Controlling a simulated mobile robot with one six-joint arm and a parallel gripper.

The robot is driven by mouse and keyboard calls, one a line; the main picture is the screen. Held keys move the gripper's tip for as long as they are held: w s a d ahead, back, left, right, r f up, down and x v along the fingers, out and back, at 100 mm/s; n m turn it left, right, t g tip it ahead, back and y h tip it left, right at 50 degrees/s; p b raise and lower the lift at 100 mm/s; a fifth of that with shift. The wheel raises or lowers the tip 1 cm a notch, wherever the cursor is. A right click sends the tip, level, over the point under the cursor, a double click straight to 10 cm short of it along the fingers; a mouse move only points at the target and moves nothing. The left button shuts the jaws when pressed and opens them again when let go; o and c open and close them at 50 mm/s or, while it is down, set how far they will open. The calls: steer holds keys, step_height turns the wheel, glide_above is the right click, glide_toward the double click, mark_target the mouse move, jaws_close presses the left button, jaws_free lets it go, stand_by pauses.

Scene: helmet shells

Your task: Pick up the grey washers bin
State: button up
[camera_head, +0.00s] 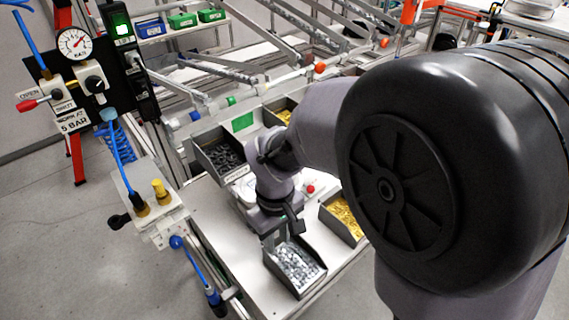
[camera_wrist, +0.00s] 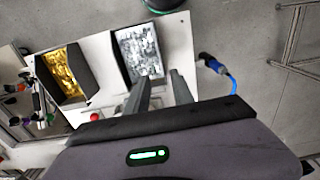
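The grey washers bin (camera_head: 279,276), a dark open bin full of small silver-grey pieces, stands on the white table near its front end. It also shows in the wrist view (camera_wrist: 121,71), top centre, just beyond my fingertips. My gripper (camera_head: 284,232) hangs at the bin's far end in the head view. In the wrist view my gripper (camera_wrist: 160,80) has its two fingers apart, with nothing seen held between them. The fingertips overlap the bin's edge in the picture; I cannot tell whether they touch it.
A bin of yellow pieces (camera_head: 325,211) stands to the right, and a bin of dark pieces (camera_head: 210,140) at the back left. A red button (camera_head: 310,189) is nearby. A blue hose fitting (camera_head: 212,296) hangs beside the table's left edge.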

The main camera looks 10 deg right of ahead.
steer(key=b, duration=0.3)
glide_above(277, 275)
steer(key=f, duration=1)
steer(key=shift+w+a+f, duration=0.15)
steer(key=shift+w+f, duration=0.15)
step_height(277, 275, down, 5)
steer(key=shift+f+b, duration=0.15)
steer(key=shift+b, duration=0.6)
jaws_close()
